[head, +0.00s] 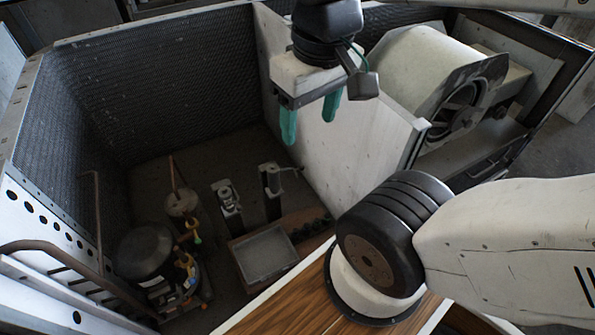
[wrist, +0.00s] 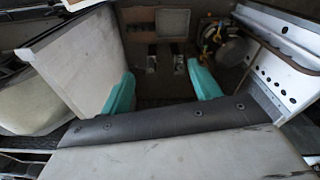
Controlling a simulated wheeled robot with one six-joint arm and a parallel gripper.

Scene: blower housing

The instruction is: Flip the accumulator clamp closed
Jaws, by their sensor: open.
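My gripper (head: 309,130) is open and empty, its two teal fingers pointing down beside the light partition wall, high above the housing floor. In the wrist view its fingers (wrist: 160,72) are spread wide with nothing between them. Two upright posts with metal fittings stand on the floor below: a left one (head: 228,198) and a right one (head: 271,182) with a thin lever reaching right. They look like clamps, but I cannot tell which is the accumulator clamp. They also show, small, in the wrist view (wrist: 178,62). A tan cylinder (head: 182,203) with a copper pipe stands left of them.
A black compressor (head: 146,251) with coloured fittings stands at lower left. A grey tray (head: 264,254) lies in front of the posts. The partition wall (head: 345,130) separates this bay from the blower drum (head: 412,68). Dark mesh walls (head: 180,75) enclose the back and left.

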